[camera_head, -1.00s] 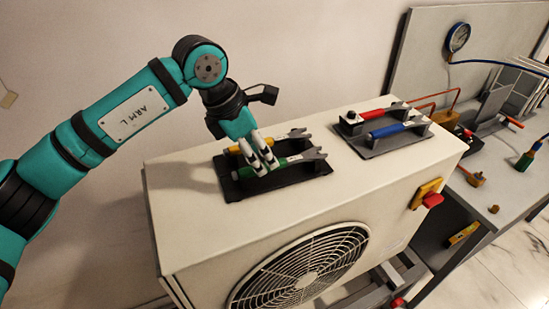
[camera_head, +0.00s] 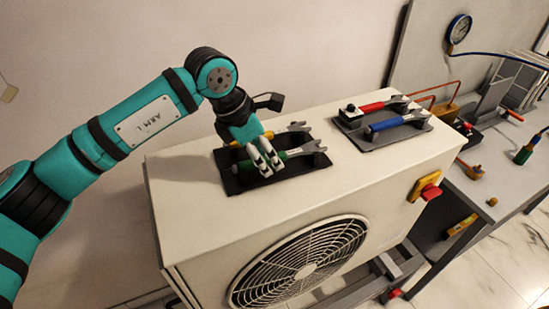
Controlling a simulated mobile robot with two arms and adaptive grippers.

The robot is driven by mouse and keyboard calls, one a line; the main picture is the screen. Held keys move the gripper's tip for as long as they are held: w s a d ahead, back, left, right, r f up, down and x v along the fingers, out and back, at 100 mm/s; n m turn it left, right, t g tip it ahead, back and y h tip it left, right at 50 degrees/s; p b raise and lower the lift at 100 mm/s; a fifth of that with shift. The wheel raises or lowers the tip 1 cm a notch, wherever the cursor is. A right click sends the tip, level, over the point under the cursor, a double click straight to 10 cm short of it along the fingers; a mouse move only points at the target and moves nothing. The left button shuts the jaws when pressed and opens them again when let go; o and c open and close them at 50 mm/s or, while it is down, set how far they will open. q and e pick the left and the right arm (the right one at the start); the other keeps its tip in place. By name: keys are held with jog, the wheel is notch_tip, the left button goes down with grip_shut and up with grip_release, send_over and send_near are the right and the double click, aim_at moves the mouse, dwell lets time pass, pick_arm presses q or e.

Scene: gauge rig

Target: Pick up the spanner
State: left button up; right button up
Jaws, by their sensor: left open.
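A spanner with a green handle (camera_head: 296,154) lies across the front of a dark holder tray (camera_head: 232,184) on top of the white fan unit. A spanner with a yellow handle (camera_head: 287,132) lies behind it in the same tray. A second holder (camera_head: 369,145) to the right carries a red-handled spanner (camera_head: 376,106) and a blue-handled spanner (camera_head: 390,124). My left gripper (camera_head: 266,170) points down with its white-and-black fingers over the green handle, hiding part of it. It is open. Whether the fingers touch the handle cannot be told. My right gripper is not visible.
The white fan unit (camera_head: 200,230) has a yellow-and-red switch (camera_head: 426,187) on its right end. A grey bench (camera_head: 480,195) to the right holds fittings and copper pipe, with a round gauge (camera_head: 459,29) on the panel behind. The unit's top between the two holders is clear.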

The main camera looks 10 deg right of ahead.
pick_arm(q)
jog(key=shift+f, duration=0.15)
dwell(0.4)
grip_shut()
